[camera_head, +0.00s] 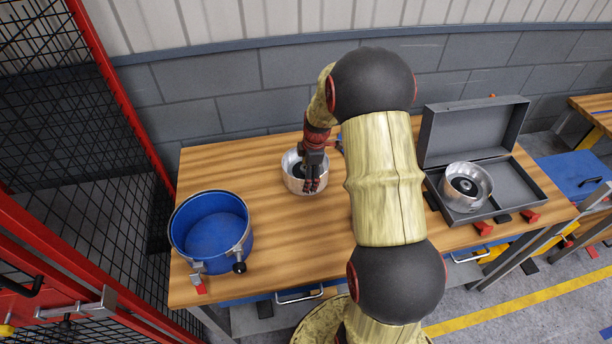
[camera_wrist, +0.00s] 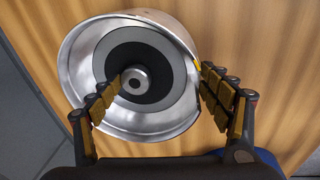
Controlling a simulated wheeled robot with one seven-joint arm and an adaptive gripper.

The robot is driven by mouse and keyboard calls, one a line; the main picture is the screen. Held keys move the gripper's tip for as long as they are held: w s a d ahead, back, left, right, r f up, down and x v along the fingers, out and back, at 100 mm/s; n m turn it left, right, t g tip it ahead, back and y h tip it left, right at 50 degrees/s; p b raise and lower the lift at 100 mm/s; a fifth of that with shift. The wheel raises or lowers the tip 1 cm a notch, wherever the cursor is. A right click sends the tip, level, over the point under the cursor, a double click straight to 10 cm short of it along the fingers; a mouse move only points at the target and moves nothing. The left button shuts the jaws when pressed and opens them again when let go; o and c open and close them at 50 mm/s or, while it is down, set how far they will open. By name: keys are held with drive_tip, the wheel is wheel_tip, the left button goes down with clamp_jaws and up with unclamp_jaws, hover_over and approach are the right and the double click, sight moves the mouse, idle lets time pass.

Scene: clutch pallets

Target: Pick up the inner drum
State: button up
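A silver metal drum, open at the top with a dark ring and a small hub inside, stands on the wooden table and looks like the inner drum (camera_head: 291,184). The same drum fills much of the wrist view (camera_wrist: 85,105). My gripper (camera_head: 312,184) is over its right side, pointing down. In the wrist view my gripper (camera_wrist: 165,76) is open: the left finger lies over the drum's inside, the right finger beside the outer rim. The drum's wall is between them. Whether either finger touches it I cannot tell.
A blue round container (camera_head: 211,232) with clamps stands at the table's left. A second silver drum (camera_head: 466,187) sits in an open grey case (camera_head: 515,183) at the right. My arm hides the table's middle. Bare wood (camera_head: 285,235) lies between the blue container and my arm.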

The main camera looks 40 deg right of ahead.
drive_tip(key=c, duration=1.3)
drive_tip(key=shift+w+d+r, duration=0.1)
drive_tip(key=shift+w+r, duration=0.05)
drive_tip(key=shift+w, duration=0.05)
drive_tip(key=shift+c, duration=0.3)
drive_tip(key=shift+r, duration=0.5)
wheel_tip(320, 180, up, 2)
drive_tip(key=shift+r+p, duration=0.25)
drive_tip(key=shift+p, duration=0.2)
drive_tip(key=s+d+r+p, duration=0.1)
drive_tip(key=s+d+r, duration=0.2)
drive_tip(key=s, duration=0.3)
drive_tip(key=s+d+r+p, duration=0.1)
drive_tip(key=s+d+r, duration=0.2)
drive_tip(key=s+r, duration=0.3)
drive_tip(key=shift+s+d+r, duration=0.25)
drive_tip(key=shift+r, duration=0.05)
